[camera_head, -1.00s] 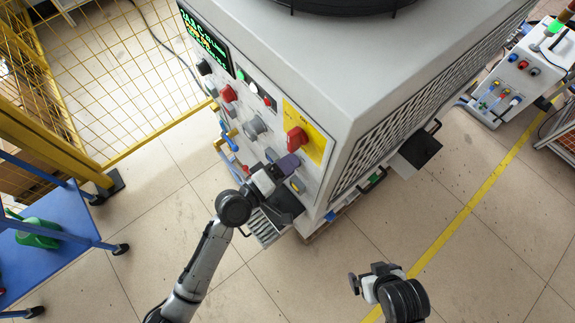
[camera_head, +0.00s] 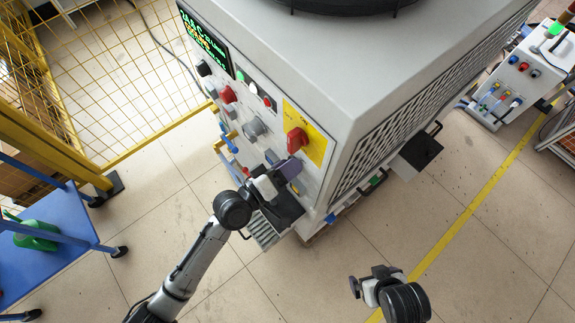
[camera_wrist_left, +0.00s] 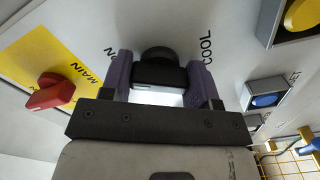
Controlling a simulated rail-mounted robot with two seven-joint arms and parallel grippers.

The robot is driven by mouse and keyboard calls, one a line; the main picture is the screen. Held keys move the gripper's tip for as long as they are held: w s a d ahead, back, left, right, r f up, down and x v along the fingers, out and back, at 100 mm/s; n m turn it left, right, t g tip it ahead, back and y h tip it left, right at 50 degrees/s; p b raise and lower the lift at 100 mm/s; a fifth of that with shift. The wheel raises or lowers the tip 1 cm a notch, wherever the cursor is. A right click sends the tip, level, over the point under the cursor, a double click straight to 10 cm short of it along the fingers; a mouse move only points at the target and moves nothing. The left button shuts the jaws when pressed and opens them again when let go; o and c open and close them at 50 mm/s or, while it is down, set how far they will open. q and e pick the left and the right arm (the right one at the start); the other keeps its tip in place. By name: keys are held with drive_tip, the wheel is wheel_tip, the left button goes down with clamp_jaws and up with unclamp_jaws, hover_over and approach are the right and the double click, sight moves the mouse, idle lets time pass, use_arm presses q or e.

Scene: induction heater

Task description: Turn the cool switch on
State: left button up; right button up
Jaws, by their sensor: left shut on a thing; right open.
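The cool switch (camera_wrist_left: 158,68) is a dark round knob on the light grey panel, beside the printed word COOL in the left wrist view. My left gripper (camera_wrist_left: 160,75) is shut on it, one purple finger on either side. In the head view my left gripper (camera_head: 289,168) is at the lower part of the heater's control panel, below the red main switch, and hides the cool switch. My right gripper (camera_head: 368,280) is open and empty, away from the heater above the floor at lower right.
The red main switch (camera_head: 297,140) on its yellow plate is close to my left gripper. A blue button (camera_wrist_left: 264,100) is on the other side. The heater cabinet (camera_head: 330,75) fills the centre. A blue trolley (camera_head: 45,255) and yellow fence stand left. Floor around my right gripper is clear.

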use_arm(q)
drive_tip(key=o, duration=0.9)
drive_tip(key=shift+s+a, duration=0.15)
drive_tip(key=shift+a, duration=0.05)
drive_tip(key=v, duration=1.3)
drive_tip(key=shift+s+a, duration=0.1)
drive_tip(key=shift+s, duration=0.05)
